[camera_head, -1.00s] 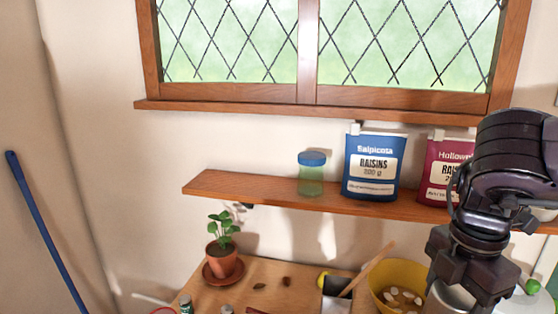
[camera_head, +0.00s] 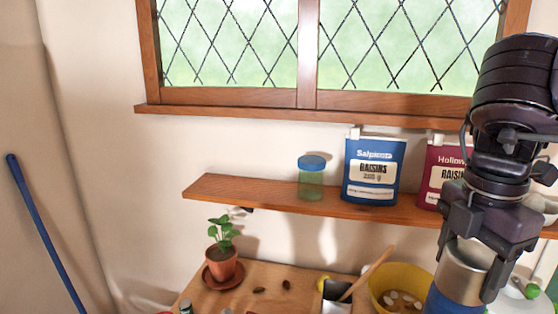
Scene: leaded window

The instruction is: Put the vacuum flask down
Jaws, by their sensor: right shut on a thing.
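The vacuum flask (camera_head: 455,297) has a silver metal top and a blue body. It shows at the lower right, and its lower part is cut off by the picture's bottom edge. My right gripper (camera_head: 474,268) is shut on the flask near its silver top, with dark fingers on both sides of it. The flask looks about upright. Whether its base touches anything is out of view. My left gripper is not in view. The wooden table (camera_head: 262,275) stands below the shelf.
A yellow bowl (camera_head: 424,276) with pale pieces stands just left of the flask. A potted plant (camera_head: 221,262) stands at the table's left.

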